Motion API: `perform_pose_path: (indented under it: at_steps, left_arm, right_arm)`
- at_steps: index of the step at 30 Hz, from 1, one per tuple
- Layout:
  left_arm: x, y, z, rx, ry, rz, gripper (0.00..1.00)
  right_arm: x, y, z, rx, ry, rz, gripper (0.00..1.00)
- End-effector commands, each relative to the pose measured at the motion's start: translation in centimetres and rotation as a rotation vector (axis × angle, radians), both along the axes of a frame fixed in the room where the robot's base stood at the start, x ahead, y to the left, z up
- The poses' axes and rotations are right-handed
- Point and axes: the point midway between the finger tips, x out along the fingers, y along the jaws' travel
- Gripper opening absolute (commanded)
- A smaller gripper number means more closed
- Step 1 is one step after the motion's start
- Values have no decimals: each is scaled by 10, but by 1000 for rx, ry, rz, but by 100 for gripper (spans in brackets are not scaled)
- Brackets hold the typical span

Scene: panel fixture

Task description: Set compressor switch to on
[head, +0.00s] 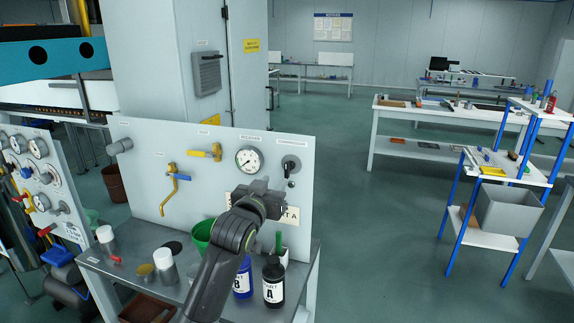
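The compressor switch (291,164) is a dark rotary knob at the right of the upright white panel (140,190), under a small label. Its exact setting is too small to tell. My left gripper (268,200) is in front of the panel, just below and a little left of the switch, apart from it in the picture. Its dark fingers are seen from behind, and the gap between them does not show clearly. My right gripper is not in view.
On the shelf below stand a black bottle (273,283), a blue bottle (243,279) and a green funnel (203,231).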

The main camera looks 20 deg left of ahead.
Motion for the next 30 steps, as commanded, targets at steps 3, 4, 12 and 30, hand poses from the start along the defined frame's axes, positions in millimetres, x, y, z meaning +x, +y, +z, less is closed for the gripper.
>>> perform_pose_path:
  at_steps: [3,4,12,30]
  left_arm:
    - [18,-1,2,0,2,0,33]
    - [23,-1,1,0,2,0,33]
    - [60,-2,1,0,2,0,33]
    - [109,-4,0,0,0,0,33]
  right_arm:
    - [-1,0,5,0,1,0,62]
    - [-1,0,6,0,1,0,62]
    - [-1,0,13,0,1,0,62]
    - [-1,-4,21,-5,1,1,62]
